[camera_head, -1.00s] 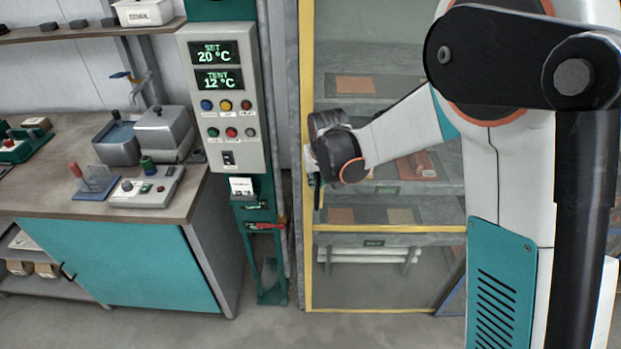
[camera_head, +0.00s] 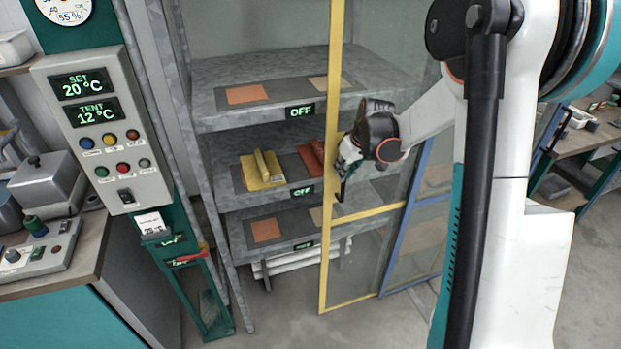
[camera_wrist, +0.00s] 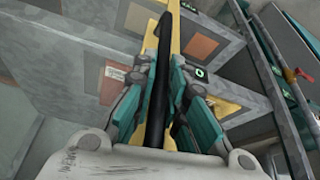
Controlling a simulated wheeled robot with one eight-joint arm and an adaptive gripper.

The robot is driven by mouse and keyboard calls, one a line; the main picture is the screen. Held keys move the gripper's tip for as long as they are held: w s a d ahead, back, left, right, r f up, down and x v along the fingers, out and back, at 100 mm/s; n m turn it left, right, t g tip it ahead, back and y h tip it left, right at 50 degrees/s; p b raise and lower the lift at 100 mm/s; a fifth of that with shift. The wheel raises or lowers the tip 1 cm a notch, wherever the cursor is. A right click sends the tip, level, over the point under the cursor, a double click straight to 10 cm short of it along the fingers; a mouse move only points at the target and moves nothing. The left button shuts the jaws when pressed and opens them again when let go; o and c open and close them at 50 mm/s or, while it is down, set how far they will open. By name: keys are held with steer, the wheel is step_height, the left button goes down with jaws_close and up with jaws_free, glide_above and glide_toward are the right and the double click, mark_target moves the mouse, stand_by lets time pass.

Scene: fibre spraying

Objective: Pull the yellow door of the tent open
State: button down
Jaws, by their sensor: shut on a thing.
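The yellow-framed door (camera_head: 334,110) of the tent stands partly open in the head view, its left edge swung out from the shelves. Its clear panel (camera_head: 352,268) lets the shelves behind show through. My gripper (camera_head: 343,180) is at the door's yellow upright, around mid-height. In the wrist view my gripper (camera_wrist: 158,100) has its teal-and-grey fingers on both sides of a black bar handle (camera_wrist: 163,50), shut on it. The yellow frame runs just behind the handle. In the head view the handle is mostly hidden by the gripper.
Tent shelves (camera_head: 215,195) hold orange and tan squares, a yellow tool (camera_head: 262,168) and a red piece (camera_head: 312,157). A blue-framed panel (camera_head: 415,240) stands right of the yellow door. A control box (camera_head: 105,130) on a green post is at left, beside a bench. Grey floor lies in front.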

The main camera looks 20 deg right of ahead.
steer(key=d, duration=2)
steer(key=shift+s+d, duration=0.2)
steer(key=shift+s, duration=0.15)
steer(key=c, duration=1.6)
jaws_free()
steer(key=shift+r, duration=0.1)
steer(key=v, duration=1.1)
steer(key=shift+r, duration=0.35)
steer(key=shift+s, duration=0.15)
